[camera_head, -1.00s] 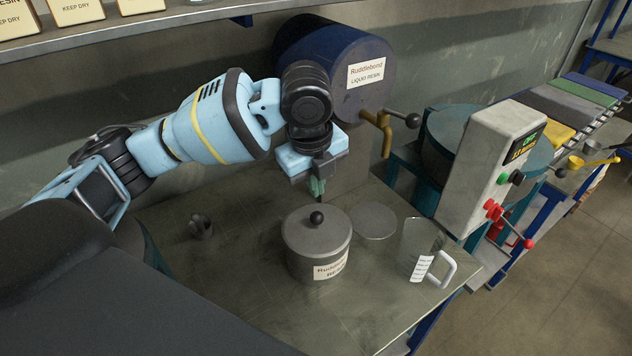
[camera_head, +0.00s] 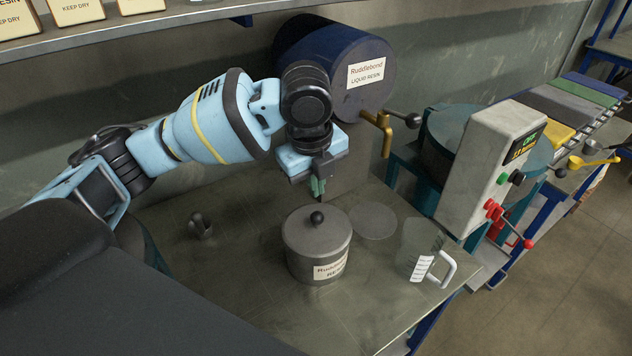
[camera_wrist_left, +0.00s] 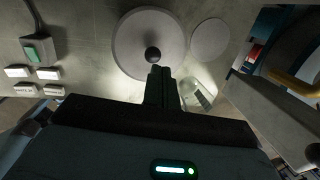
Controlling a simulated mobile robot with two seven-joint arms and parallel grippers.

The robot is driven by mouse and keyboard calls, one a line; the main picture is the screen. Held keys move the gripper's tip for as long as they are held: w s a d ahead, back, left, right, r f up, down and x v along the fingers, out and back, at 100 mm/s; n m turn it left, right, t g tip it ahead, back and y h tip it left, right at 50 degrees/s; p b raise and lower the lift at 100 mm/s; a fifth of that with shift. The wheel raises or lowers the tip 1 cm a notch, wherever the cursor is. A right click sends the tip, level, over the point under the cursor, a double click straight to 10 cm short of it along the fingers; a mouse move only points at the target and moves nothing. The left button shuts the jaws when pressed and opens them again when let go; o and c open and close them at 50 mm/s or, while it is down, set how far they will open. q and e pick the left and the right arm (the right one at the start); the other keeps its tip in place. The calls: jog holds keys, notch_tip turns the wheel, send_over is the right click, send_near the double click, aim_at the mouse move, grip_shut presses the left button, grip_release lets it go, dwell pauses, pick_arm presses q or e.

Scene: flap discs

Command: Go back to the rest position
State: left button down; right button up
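My left gripper (camera_head: 318,190) hangs above the back of the lidded grey pot (camera_head: 318,250), pointing down, with a small gap over the lid's black knob (camera_head: 317,217). Its green fingers are together with nothing visible between them. In the left wrist view the closed fingers (camera_wrist_left: 158,76) show just below the knob (camera_wrist_left: 152,54) on the round lid (camera_wrist_left: 130,32). The pot stands upright on the metal table with its lid on and its label facing front. My right gripper is in neither view.
A flat grey disc (camera_head: 373,221) and a clear jug (camera_head: 417,250) stand right of the pot. A blue resin drum (camera_head: 335,65) with a brass tap (camera_head: 379,122) is behind my gripper. A control box (camera_head: 483,165) stands right. A shelf (camera_head: 190,17) crosses the top. The table's front left is clear.

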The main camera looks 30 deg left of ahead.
aim_at(317, 212)
pick_arm(q)
jog(key=shift+f, duration=0.4)
jog(key=shift+f, duration=2.15)
notch_tip(317, 212, up, 7)
dwell(1.1)
dwell(0.6)
